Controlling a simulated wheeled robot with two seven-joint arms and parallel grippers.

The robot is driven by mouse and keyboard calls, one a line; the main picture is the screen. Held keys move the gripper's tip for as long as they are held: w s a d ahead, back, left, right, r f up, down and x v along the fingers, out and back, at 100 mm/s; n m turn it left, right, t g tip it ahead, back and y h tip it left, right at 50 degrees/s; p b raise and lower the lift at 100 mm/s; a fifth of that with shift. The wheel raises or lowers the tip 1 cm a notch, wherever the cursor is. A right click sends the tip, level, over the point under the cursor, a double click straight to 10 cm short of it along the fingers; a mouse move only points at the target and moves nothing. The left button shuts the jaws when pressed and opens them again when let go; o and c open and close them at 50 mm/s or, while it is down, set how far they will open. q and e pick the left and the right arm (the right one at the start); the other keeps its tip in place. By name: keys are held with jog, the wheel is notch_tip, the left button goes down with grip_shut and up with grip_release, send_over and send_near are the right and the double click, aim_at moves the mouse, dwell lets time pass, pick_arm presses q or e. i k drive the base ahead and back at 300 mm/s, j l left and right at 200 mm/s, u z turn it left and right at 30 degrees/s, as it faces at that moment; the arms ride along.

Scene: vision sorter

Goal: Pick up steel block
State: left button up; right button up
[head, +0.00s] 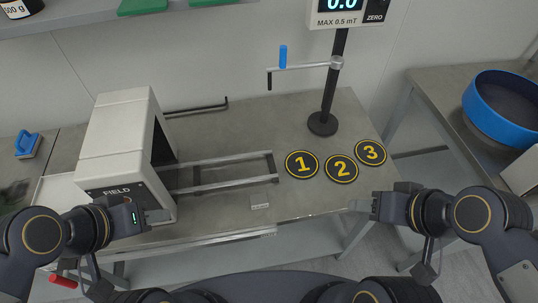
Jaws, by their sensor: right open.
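A small flat grey piece (260,202) with a pale label along its front lies near the table's front edge, right of the scanner. It may be the steel block, but it is too small to be sure. My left gripper (160,216) is at the front of the white scanner, left of the grey piece and apart from it. Its jaw gap is not clear. My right gripper (361,205) is open and empty, right of the grey piece and below the numbered discs.
A white scanner housing (118,130) marked FIELD stands at left, with metal rails (225,184) running out of it. Discs 1 (301,164), 2 (341,168) and 3 (370,153) lie at right. A black post (328,98) holds a 0.0 display (342,8). A blue bowl (505,105) is far right.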

aim_at(258, 201)
jog(key=l+u, duration=0.1)
jog(key=u, duration=0.4)
jog(key=l+u, duration=0.1)
jog(key=u, duration=0.35)
jog(key=l+u, duration=0.1)
jog(key=u, duration=0.85)
jog(key=k+l+u, duration=0.1)
jog(key=u, duration=0.4)
jog(key=k+l, duration=0.2)
jog(key=k, duration=0.15)
jog(key=k+l+u, duration=0.1)
jog(key=k, duration=0.25)
jog(key=l, duration=0.1)
